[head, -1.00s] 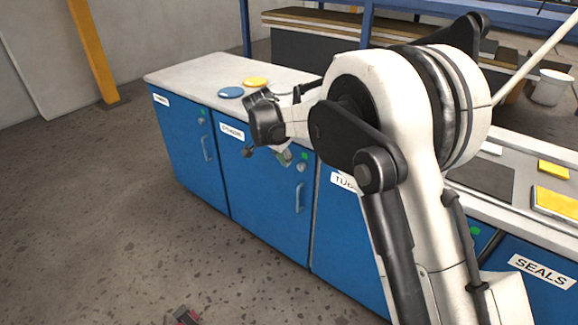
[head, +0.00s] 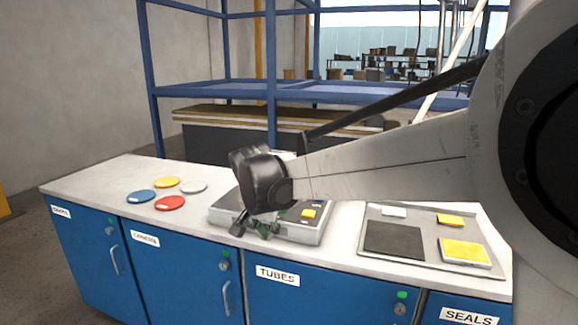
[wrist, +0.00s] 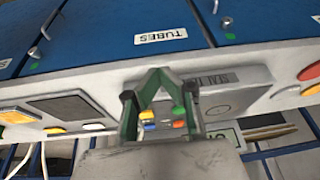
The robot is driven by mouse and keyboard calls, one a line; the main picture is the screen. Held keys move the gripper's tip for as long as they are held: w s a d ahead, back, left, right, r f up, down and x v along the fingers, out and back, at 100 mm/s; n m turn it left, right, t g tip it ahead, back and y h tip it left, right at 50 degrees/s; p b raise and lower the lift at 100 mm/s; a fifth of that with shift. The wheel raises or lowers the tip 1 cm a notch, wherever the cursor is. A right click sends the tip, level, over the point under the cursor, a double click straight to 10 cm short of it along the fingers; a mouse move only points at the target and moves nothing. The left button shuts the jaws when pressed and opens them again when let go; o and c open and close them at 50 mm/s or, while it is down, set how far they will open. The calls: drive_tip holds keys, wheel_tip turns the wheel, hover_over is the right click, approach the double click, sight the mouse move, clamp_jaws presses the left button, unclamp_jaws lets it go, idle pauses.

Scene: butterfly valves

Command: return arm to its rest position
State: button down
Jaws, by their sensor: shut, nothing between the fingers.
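My arm (head: 390,160) reaches in from the right of the head view, its pale link nearly level over the workbench. My gripper (head: 255,230) hangs from the dark wrist joint in front of a grey case on the bench. In the wrist view my gripper (wrist: 158,72) shows green fingers that meet at the tips, with nothing held between them. I cannot tell the exact gap between the fingers and the bench.
The bench top (head: 90,185) holds several coloured discs (head: 170,203), the grey case (head: 310,230) and a tray (head: 385,258) with yellow and dark pads. Blue cabinets (head: 290,300) stand below. A blue frame (head: 270,90) rises behind. The bench's left end is clear.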

drive_tip(key=s+d+r+n+t, duration=0.1)
drive_tip(key=s+d+r, duration=0.2)
drive_tip(key=s+d, duration=0.5)
drive_tip(key=s+d+r+n, duration=0.1)
drive_tip(key=s+d+r, duration=0.1)
drive_tip(key=s+d, duration=0.55)
drive_tip(key=s+d+f+n+t, duration=0.1)
drive_tip(key=s+d+f, duration=0.4)
drive_tip(key=s+d, duration=0.5)
drive_tip(key=s, duration=0.4)
drive_tip(key=shift+d+f+t+y, duration=0.2)
drive_tip(key=shift+t+y, duration=0.1)
drive_tip(key=shift+t, duration=0.1)
drive_tip(key=shift+s, duration=0.1)
